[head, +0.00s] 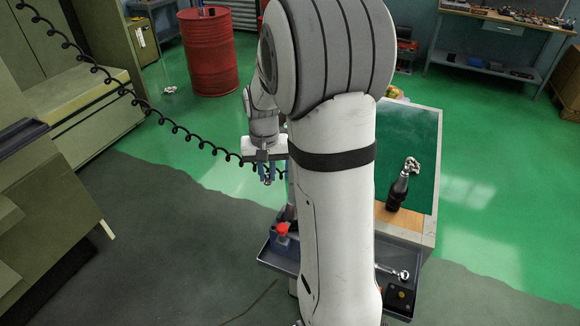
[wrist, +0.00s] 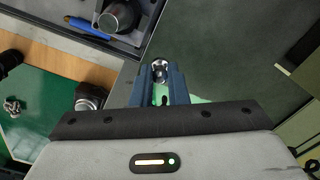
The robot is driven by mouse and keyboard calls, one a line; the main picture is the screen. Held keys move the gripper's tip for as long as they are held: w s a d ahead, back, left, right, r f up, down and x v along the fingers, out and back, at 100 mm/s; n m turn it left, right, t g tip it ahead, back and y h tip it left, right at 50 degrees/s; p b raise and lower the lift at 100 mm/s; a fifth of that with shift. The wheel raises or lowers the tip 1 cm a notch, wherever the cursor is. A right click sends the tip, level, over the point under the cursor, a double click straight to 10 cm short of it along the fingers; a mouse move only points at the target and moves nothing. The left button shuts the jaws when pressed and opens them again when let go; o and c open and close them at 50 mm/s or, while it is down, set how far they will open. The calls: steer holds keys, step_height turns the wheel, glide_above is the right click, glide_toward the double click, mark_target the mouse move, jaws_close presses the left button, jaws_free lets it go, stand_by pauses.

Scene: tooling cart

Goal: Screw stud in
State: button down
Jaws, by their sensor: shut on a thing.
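My gripper (wrist: 160,80) has two blue fingers and is shut on a small shiny metal piece, which looks like the stud (wrist: 159,68). In the wrist view its round end shows between the fingertips; the rest is hidden by the fingers. In the head view my gripper (head: 267,177) hangs left of the green-topped bench, pointing down, above the tray. I cannot make out a threaded hole for the stud in either view.
A dark tray (head: 272,262) holds a red-topped item (head: 282,231) and a shiny tool (head: 402,275). A coiled cable (head: 180,130) hangs at left. A red drum (head: 208,55) stands behind.

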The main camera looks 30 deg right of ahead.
steer(key=s+d+r+m, duration=0.3)
steer(key=s+d+r, duration=0.15)
steer(key=s, duration=0.25)
steer(key=shift+w+a+f+b, duration=0.1)
steer(key=shift+a+f+b, duration=0.15)
steer(key=shift+f+b, duration=0.95)
steer(key=shift+a+f+b, duration=0.2)
steer(key=shift+f+b, duration=0.8)
steer(key=shift+f, duration=0.3)
steer(key=shift+f+b, duration=0.65)
steer(key=shift+f, duration=0.15)
stand_by(0.4)
steer(key=m, duration=0.6)
steer(key=shift+w+a, duration=0.1)
steer(key=shift+m, duration=0.4)
steer(key=m, duration=0.5)
steer(key=shift+w, duration=0.1)
